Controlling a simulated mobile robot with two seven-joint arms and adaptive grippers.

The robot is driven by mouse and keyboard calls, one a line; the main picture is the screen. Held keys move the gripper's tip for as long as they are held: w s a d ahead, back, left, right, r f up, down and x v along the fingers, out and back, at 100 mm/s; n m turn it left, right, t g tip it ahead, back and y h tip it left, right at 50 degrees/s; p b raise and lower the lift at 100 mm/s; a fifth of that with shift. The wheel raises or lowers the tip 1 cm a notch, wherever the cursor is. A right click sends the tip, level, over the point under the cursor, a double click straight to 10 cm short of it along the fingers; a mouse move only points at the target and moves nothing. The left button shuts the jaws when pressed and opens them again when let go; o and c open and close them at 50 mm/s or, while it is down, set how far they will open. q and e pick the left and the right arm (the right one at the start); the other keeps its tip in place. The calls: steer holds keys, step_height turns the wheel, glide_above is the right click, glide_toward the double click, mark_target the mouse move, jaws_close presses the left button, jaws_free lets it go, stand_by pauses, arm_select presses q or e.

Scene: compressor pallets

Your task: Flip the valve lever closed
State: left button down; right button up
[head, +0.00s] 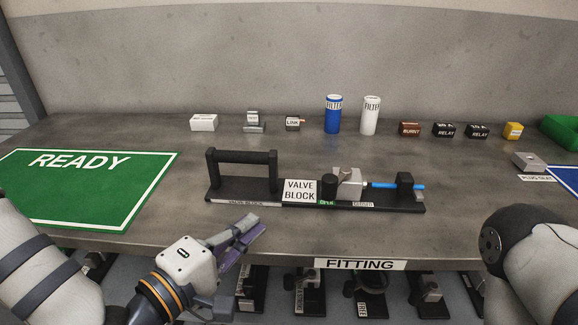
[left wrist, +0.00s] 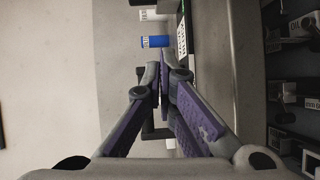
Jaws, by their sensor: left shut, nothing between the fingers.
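The valve block (head: 300,190) is a black base on the bench with a black handle frame (head: 245,157) at its left end. Toward its right are a silver valve body (head: 350,181), a dark upright cylinder (head: 329,186) by the green OPEN label, and a blue rod (head: 384,185) running right to a black post. I cannot tell clearly which part is the lever. My left gripper (head: 252,224) is shut and empty at the bench's front edge, in front of the block and apart from it. Its fingertips meet in the left wrist view (left wrist: 165,68). My right gripper is not in view.
A blue filter (head: 333,114) and a white filter (head: 370,115) stand behind the block, in a row with relays (head: 444,130) and other small parts. A green READY mat (head: 80,190) lies at left. Several parts sit below the bench front.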

arm_select(q)
steer(key=shift+w+a+r+n+t, duration=0.2)
steer(key=shift+w+r, duration=0.2)
steer(key=shift+r, duration=0.15)
steer(key=shift+w+a+r+n+t, duration=0.1)
steer(key=shift+w+a+r+t, duration=0.1)
steer(key=shift+w+r, duration=0.3)
steer(key=shift+s+d, duration=0.1)
steer(key=shift+s, duration=0.1)
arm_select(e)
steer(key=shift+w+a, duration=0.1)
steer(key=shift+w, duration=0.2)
arm_select(q)
steer(key=shift+s, duration=0.1)
steer(key=shift+d, duration=0.1)
steer(key=x, duration=1)
steer(key=d, duration=0.1)
steer(key=s+d, duration=0.1)
steer(key=d, duration=0.1)
steer(key=shift+d+r, duration=0.15)
steer(key=shift+d, duration=0.3)
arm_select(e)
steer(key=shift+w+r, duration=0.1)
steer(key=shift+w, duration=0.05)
